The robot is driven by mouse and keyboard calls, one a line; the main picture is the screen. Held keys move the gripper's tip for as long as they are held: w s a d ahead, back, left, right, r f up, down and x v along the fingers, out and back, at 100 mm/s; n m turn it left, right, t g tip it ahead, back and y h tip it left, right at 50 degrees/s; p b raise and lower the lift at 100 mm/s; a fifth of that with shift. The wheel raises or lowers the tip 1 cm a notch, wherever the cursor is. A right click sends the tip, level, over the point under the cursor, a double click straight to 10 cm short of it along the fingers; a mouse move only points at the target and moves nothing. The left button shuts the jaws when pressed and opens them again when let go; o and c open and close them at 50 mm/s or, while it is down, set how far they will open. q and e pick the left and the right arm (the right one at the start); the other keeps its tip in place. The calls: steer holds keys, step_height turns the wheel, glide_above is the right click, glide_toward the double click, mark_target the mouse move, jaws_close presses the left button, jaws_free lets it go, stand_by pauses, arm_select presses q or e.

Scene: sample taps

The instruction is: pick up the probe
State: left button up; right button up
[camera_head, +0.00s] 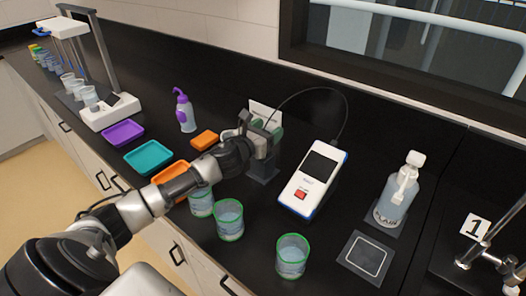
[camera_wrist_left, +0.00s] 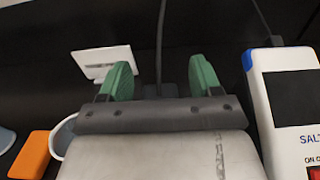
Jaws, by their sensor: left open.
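My left gripper (camera_head: 261,127) is open at a dark grey stand (camera_head: 263,168) left of the meter. Its two green fingertips also show in the left wrist view (camera_wrist_left: 162,80). Between them a dark, narrow upright piece, apparently the probe (camera_wrist_left: 161,90), shows with a thin cable (camera_wrist_left: 161,40) rising from it. I cannot tell if either finger touches it; its lower part is hidden. The white and blue handheld meter (camera_head: 313,180) has a dark screen and a red button. The cable arcs from it towards the gripper. My right gripper is not in view.
Green-rimmed beakers (camera_head: 229,219) stand near the front edge, one (camera_head: 292,256) farther right. A white card (camera_head: 264,113) is behind the gripper. Orange, teal (camera_head: 148,157) and purple trays and a purple-topped bottle (camera_head: 184,112) lie left. A dispenser bottle (camera_head: 397,192) and square pad (camera_head: 368,258) are right.

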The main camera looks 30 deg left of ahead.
arm_select(q)
steer(key=shift+s, duration=0.1)
steer(key=shift+c, duration=0.8)
steer(key=c, duration=0.8)
